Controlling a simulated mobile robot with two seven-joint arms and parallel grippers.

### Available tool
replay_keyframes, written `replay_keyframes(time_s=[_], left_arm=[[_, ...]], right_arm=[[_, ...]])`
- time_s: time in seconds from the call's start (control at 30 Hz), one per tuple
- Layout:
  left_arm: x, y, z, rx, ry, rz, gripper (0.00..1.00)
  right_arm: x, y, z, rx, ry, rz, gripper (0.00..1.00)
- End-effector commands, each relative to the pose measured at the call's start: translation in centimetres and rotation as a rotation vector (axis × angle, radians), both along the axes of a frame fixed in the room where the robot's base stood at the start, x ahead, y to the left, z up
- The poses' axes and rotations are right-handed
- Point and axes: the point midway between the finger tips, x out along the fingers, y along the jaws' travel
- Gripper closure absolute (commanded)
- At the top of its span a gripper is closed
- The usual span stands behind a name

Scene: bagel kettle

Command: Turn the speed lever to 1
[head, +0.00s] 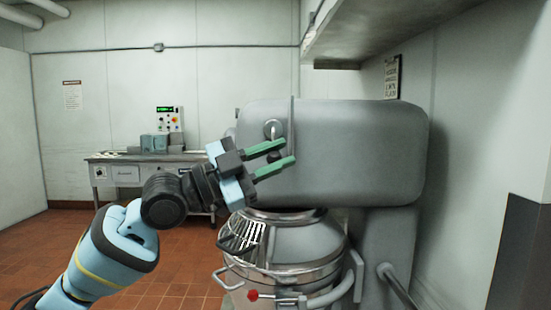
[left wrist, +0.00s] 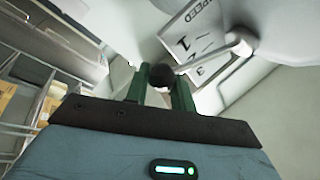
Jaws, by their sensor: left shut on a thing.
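The grey mixer (head: 350,150) fills the right half of the head view. Its speed lever (left wrist: 238,43) shows in the left wrist view as a pale pivot and rod ending in a black knob (left wrist: 162,78). My left gripper (head: 289,152) is at the mixer's front left in the head view, its green fingers angled up to the right. In the left wrist view the gripper (left wrist: 161,84) is shut on the knob. The white speed plate (left wrist: 190,35) shows a 1 and a 3, with the rod crossing near the 3. My right gripper is out of view.
Below the mixer head stands a steel bowl (head: 300,250) with a wire guard and a red knob (head: 253,295). A metal shelf (head: 360,30) hangs above. A steel table (head: 125,172) with a control box stands behind. The floor at left is clear.

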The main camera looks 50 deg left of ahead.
Motion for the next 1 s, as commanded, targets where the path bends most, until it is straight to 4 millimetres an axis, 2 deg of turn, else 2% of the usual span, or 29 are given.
replay_keyframes(time_s=[0.03,0.17,0.2,0.4,0.77,1.0], left_arm=[[0.1,0.6,0.4,-0.004,-0.009,0.012,1.0],[0.0,0.6,0.5,-0.003,-0.012,0.013,1.0],[0.0,0.6,0.5,-0.003,-0.012,0.013,0.73],[0.0,0.5,0.4,-0.003,-0.009,0.01,0.49],[-0.2,0.4,0.1,-0.004,-0.005,0.007,0.49],[-1.7,1.1,-0.8,-0.004,-0.002,0.006,0.49]], right_arm=[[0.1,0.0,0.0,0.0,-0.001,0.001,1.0],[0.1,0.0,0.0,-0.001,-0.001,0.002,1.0],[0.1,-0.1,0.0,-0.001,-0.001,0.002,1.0],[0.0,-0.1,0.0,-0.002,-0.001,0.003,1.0],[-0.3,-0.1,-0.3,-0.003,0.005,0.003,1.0],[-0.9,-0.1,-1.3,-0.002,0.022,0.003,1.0]])
